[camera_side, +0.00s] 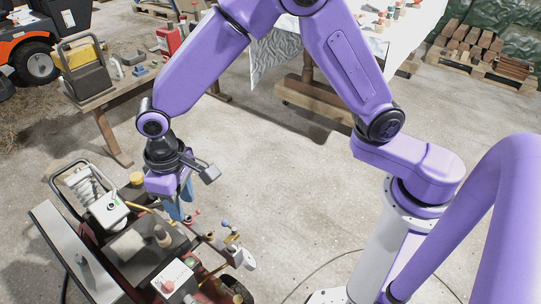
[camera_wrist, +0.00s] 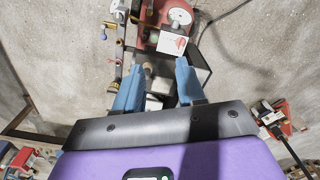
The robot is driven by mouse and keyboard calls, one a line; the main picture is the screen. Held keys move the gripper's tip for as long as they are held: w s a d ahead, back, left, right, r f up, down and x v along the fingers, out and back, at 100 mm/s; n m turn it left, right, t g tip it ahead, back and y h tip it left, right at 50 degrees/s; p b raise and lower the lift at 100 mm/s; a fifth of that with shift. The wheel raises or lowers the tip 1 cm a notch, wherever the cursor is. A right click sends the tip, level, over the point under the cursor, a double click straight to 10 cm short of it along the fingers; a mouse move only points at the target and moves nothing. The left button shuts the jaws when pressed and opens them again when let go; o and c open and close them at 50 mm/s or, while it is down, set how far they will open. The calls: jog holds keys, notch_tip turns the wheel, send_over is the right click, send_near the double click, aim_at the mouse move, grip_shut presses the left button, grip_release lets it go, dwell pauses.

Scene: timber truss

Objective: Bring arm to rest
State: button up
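My gripper (camera_side: 181,211) hangs from my bent purple arm, its blue fingers pointing down over a bench-like machine (camera_side: 128,245) at the lower left. In the wrist view, the two blue fingers of my gripper (camera_wrist: 159,68) stand apart with a clear gap. Nothing is held between them. Part of the machine, with a cylindrical piece, shows beyond and between the fingers. I cannot tell the exact height of the fingertips above the machine. No timber truss can be made out.
A wooden table (camera_side: 108,97) with tools stands at the upper left, near an orange vehicle (camera_side: 28,45). A cloth-covered table (camera_side: 272,58) stands at the back. A pallet of bricks (camera_side: 478,62) is at the upper right. The concrete floor (camera_side: 270,165) in the middle is clear.

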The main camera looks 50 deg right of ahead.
jog(key=s+d+r+n, duration=0.3)
jog(key=s+d+r, duration=0.1)
jog(key=s+d, duration=0.6)
jog(key=s+d+r+n, duration=0.4)
jog(key=s+d, duration=0.7)
jog(key=d, duration=0.4)
jog(key=shift+d+n, duration=0.3)
jog(key=shift+d, duration=0.1)
jog(key=shift+r, duration=0.1)
